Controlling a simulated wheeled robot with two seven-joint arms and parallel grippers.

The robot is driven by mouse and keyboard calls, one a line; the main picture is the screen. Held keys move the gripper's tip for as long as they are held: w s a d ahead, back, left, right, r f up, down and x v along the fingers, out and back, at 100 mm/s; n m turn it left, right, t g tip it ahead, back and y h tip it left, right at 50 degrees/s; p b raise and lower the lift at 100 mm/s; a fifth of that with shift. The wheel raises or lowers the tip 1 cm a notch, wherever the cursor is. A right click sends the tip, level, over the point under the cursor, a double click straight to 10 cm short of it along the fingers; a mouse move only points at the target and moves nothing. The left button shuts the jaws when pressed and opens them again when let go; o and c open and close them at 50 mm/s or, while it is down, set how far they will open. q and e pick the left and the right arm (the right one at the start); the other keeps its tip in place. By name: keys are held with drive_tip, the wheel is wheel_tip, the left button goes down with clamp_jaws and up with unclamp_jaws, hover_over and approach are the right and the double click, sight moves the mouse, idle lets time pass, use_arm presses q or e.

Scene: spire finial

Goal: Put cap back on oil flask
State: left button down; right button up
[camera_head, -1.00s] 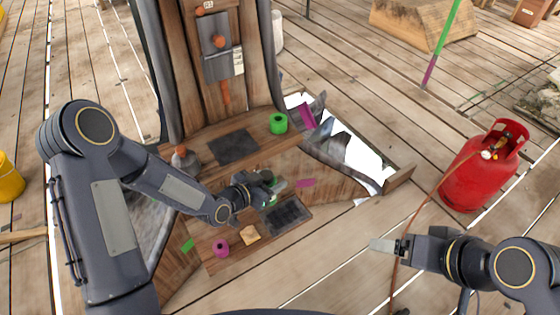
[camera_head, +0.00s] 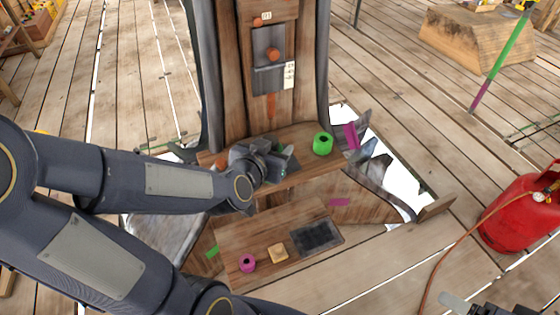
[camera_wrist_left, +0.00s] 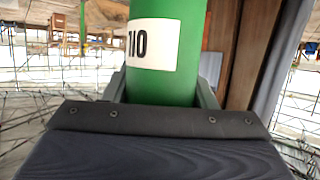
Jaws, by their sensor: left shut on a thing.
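My left gripper (camera_head: 284,166) is over the upper wooden shelf, left of a green ring-shaped piece (camera_head: 322,144) with a dark opening. In the left wrist view it is shut on a green cylinder (camera_wrist_left: 170,85) with a white label; the marks read like "710". The cylinder's ends are out of that view, so I cannot tell whether it is the flask or its cap. In the head view my gripper mostly hides it. My right gripper (camera_head: 455,303) shows only in part at the bottom right edge; its finger gap is unclear.
The lower shelf (camera_head: 230,243) holds a magenta ring (camera_head: 247,263), a tan block (camera_head: 278,253) and a dark pad (camera_head: 317,236). An orange-topped thing (camera_head: 222,160) is partly hidden behind my left gripper. A red gas cylinder (camera_head: 515,215) with a hose stands at right.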

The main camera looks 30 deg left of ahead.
use_arm(q)
drive_tip(key=shift+r, duration=0.1)
drive_tip(key=w+a+f+b, duration=0.1)
drive_tip(key=w+a+f, duration=0.6)
drive_tip(key=w+f, duration=0.2)
drive_tip(key=shift+r+x, duration=0.25)
drive_tip(key=shift+x, duration=0.95)
drive_tip(key=shift+w+d, duration=0.1)
drive_tip(key=shift+w+f+b, duration=0.1)
drive_tip(key=shift+f+b, duration=0.05)
drive_tip(key=shift+f, duration=0.75)
drive_tip(key=shift+w+f+b, duration=0.15)
drive_tip(key=shift+f, duration=0.8)
